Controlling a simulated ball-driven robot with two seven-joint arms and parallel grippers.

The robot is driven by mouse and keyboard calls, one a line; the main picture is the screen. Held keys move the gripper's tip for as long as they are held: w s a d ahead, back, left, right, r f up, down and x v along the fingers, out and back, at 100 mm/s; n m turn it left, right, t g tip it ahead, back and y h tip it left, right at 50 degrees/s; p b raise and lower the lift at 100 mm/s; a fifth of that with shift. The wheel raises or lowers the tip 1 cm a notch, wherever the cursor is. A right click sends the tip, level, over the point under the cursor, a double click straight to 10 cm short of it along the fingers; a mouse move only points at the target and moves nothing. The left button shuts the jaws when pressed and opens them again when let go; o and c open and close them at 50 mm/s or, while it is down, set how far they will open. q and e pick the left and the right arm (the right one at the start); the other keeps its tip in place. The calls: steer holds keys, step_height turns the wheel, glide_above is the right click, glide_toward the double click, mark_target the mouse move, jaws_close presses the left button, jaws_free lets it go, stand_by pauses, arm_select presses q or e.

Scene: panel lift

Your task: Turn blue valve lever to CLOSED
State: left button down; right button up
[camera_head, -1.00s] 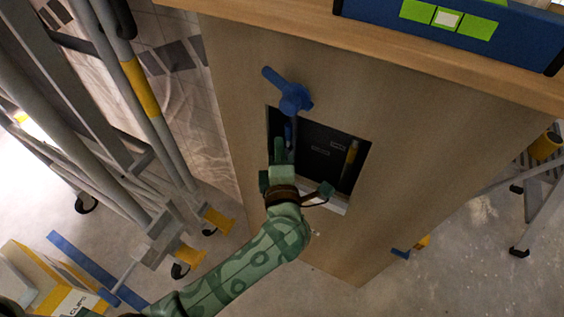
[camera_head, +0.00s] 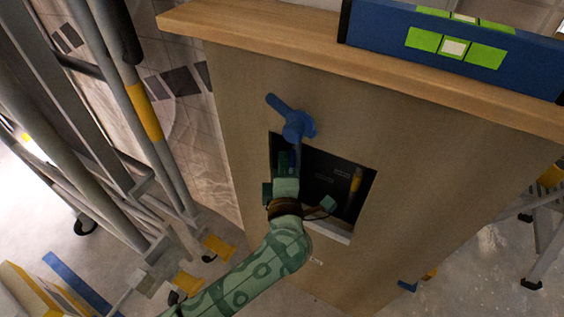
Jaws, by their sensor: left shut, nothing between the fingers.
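A blue lever (camera_head: 293,120) with a round hub sits on the front of the wooden panel, just above a square opening; its arm points up and left. A smaller blue piece (camera_head: 295,153) shows inside the opening, partly hidden by my left gripper; I cannot tell which of the two is the valve lever. My left gripper (camera_head: 287,160) is green, shut and empty, at the left side of the opening and below the blue hub. Whether it touches the inner blue piece cannot be told. No CLOSED mark is readable. My right gripper is out of view.
The dark opening (camera_head: 323,172) holds a yellow piece (camera_head: 356,181) at its right. A wooden ledge (camera_head: 290,56) tops the panel and carries a blue level (camera_head: 450,45). Grey metal frames with yellow parts stand at the left, and a stepladder (camera_head: 545,240) at the right.

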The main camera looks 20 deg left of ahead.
arm_select(q)
steer(key=shift+d+m, duration=0.15)
steer(key=shift+m, duration=0.15)
steer(key=shift+s+d+m+t+p, duration=0.15)
steer(key=shift+d+m+t+p, duration=0.35)
steer(key=shift+d+m+t, duration=0.45)
steer(key=shift+s+d+f+m+t+h, duration=0.15)
steer(key=shift+d+f+m+t, duration=0.2)
steer(key=shift+d+m, duration=0.35)
steer(key=shift+s+d+f+m+t+h, duration=0.1)
steer(key=shift+s+d+f+m+t, duration=0.1)
steer(key=shift+d+f+m, duration=0.45)
steer(key=shift+s+d+f+m+t+h, duration=0.15)
steer(key=shift+d+m+t, duration=0.2)
steer(key=shift+m, duration=0.65)
